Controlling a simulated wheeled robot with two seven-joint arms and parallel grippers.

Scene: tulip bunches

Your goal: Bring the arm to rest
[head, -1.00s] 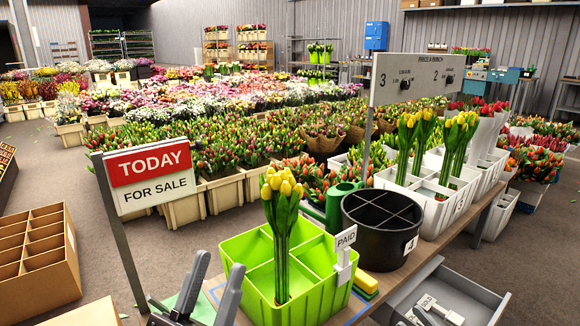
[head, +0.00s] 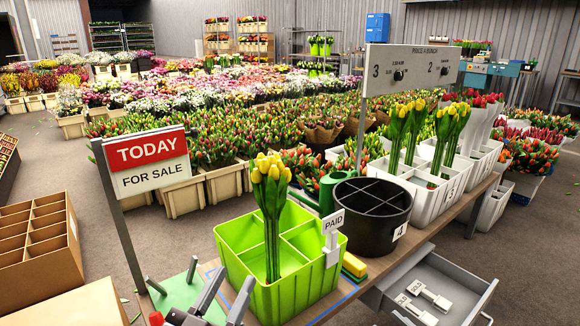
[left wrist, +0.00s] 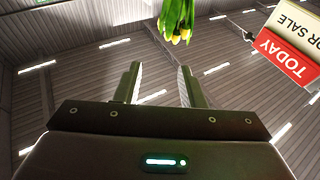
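My left gripper (head: 222,296) is at the bottom of the head view, in front of the lime-green crate (head: 290,293). Its two fingers stand apart with nothing between them. In the left wrist view the open fingers (left wrist: 157,85) point up toward the ceiling. A bunch of yellow tulips (head: 271,205) stands upright in a compartment of the green crate, and its yellow heads also show in the left wrist view (left wrist: 178,30). My right gripper is not in view.
A white PAID tag (head: 333,222) sits on the crate's rim. The TODAY FOR SALE sign (head: 148,165) stands left of the crate. A black divided bucket (head: 372,225) and white bins (head: 425,205) stand to the right. An open grey drawer (head: 465,300) holds white tags.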

